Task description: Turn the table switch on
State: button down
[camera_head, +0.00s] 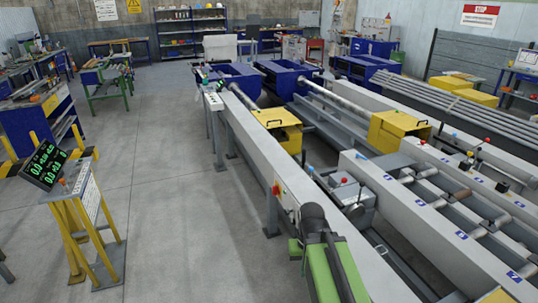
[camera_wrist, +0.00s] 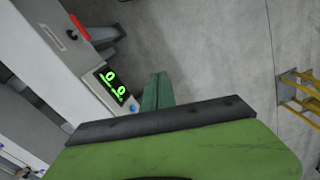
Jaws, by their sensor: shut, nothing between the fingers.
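My gripper (camera_head: 295,249) is low at the bottom centre in the head view, beside that table, and is partly hidden by my arm. In the wrist view my green gripper (camera_wrist: 158,91) is shut and empty, with floor behind it. A red handle (camera_wrist: 79,27) on a light panel shows at upper left there; I cannot tell whether it is the same switch. The switch's on or off position is too small to tell.
A green-digit display (camera_wrist: 115,86) with a blue button (camera_wrist: 133,108) shows beside the gripper in the wrist view. A yellow stand (camera_head: 95,225) with a digital readout (camera_head: 45,164) is at left. Open floor (camera_head: 185,200) lies between stand and table.

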aim_at(276, 189)
jog(key=u, duration=0.3)
jog(key=i, duration=1.3)
jog(key=u, duration=1)
jog(key=i, duration=1.05)
jog(key=u, duration=0.35)
